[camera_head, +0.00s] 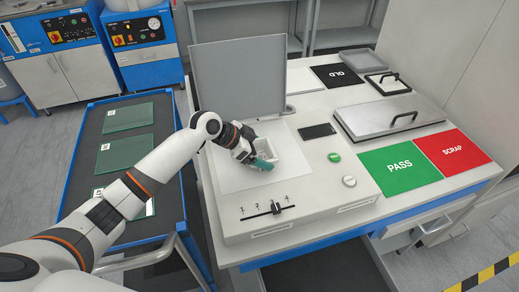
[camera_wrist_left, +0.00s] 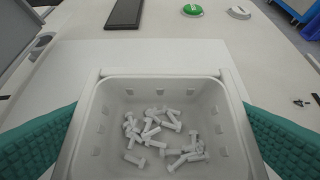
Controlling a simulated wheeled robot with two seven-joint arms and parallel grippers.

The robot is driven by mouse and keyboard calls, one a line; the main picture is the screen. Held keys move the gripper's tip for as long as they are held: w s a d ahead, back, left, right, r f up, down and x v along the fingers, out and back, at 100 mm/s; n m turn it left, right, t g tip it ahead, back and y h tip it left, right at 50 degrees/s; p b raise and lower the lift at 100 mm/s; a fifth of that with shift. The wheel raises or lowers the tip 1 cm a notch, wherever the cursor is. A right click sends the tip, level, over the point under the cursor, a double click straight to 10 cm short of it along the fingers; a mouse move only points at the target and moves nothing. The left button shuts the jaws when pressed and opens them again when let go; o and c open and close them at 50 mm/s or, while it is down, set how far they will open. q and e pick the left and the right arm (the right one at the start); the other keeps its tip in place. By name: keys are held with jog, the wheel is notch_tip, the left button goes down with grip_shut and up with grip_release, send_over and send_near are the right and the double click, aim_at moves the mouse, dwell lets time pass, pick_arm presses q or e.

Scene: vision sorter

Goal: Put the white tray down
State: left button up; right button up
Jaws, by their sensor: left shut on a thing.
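The white tray (camera_head: 285,153) sits at the light panel of the machine in the head view, partly hidden by my left gripper. In the left wrist view the tray (camera_wrist_left: 160,83) fills the lower middle and holds several white bolts (camera_wrist_left: 188,158). My left gripper (camera_head: 262,162) has its teal fingers on both sides of the tray, shut on it. The tray looks level, on or just above the white panel (camera_head: 232,176); I cannot tell whether it touches. My right gripper is not in view.
The machine's grey lid (camera_head: 238,75) stands open behind the tray. A black device (camera_head: 317,131), a green button (camera_head: 334,157) and a slider (camera_head: 270,209) lie near. Green PASS (camera_head: 400,170) and red SCRAP (camera_head: 452,152) mats are at the right. A cart with glass plates (camera_head: 125,152) stands left.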

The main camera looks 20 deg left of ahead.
pick_arm(q)
jog(key=shift+f, duration=0.1)
jog(key=o, duration=0.7)
jog(key=shift+r, duration=0.25)
jog(key=shift+b+v, duration=0.6)
jog(key=shift+v, duration=5.35)
